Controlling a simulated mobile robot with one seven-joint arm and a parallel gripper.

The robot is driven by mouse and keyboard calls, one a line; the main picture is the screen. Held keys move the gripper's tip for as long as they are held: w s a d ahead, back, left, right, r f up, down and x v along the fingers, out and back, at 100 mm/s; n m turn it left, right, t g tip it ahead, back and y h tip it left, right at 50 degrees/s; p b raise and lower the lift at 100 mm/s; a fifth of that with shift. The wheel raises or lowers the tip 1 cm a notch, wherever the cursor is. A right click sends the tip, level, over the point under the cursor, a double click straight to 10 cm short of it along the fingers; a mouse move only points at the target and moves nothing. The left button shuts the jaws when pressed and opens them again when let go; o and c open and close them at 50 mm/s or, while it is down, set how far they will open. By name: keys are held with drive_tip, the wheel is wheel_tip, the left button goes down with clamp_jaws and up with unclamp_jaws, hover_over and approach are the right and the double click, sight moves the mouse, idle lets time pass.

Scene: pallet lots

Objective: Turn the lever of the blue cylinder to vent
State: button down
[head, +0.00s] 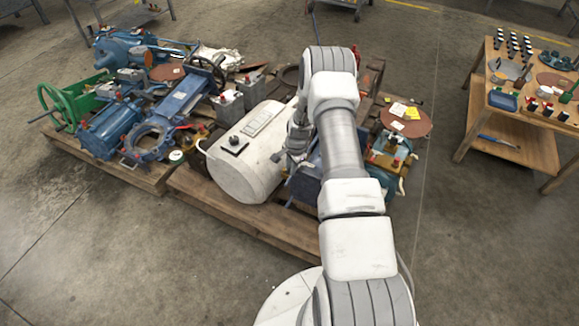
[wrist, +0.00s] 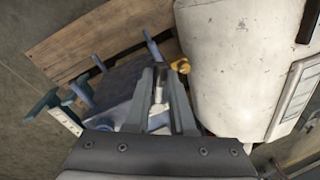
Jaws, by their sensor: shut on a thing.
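A dark blue cylinder (wrist: 118,84) lies low beside the white tank; it also shows in the head view (head: 306,183), partly behind my arm. My gripper (wrist: 160,76) is over the cylinder's side nearest the tank, its two fingers close together. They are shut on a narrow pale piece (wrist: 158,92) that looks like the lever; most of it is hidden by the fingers. A small yellow fitting (wrist: 181,66) sits just right of the fingertips. In the head view my gripper (head: 292,165) is small and partly hidden. No vent marking is readable.
The white tank (head: 242,165) stands close to my gripper on the wooden pallet (head: 245,222). Blue pipe stubs (wrist: 152,44) rise near the cylinder. Blue and green machine parts crowd the left pallet. A workbench (head: 520,118) is at right; the front floor is clear.

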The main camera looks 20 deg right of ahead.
drive_tip(key=n, duration=0.1)
drive_tip(key=s+n, duration=0.1)
drive_tip(key=n, duration=0.1)
drive_tip(key=s+d+n+b, duration=0.1)
drive_tip(key=n, duration=0.1)
drive_tip(key=shift+d+y, duration=0.1)
drive_tip(key=shift+y, duration=0.3)
drive_tip(key=shift+s+n, duration=0.1)
drive_tip(key=shift+n, duration=0.2)
drive_tip(key=c, duration=0.8)
unclamp_jaws()
drive_tip(key=shift+o, duration=0.2)
drive_tip(key=shift+r, duration=0.1)
drive_tip(key=p+v, duration=0.5)
drive_tip(key=v, duration=1.2)
drive_tip(key=shift+w+r, duration=0.2)
drive_tip(key=shift+w, duration=0.1)
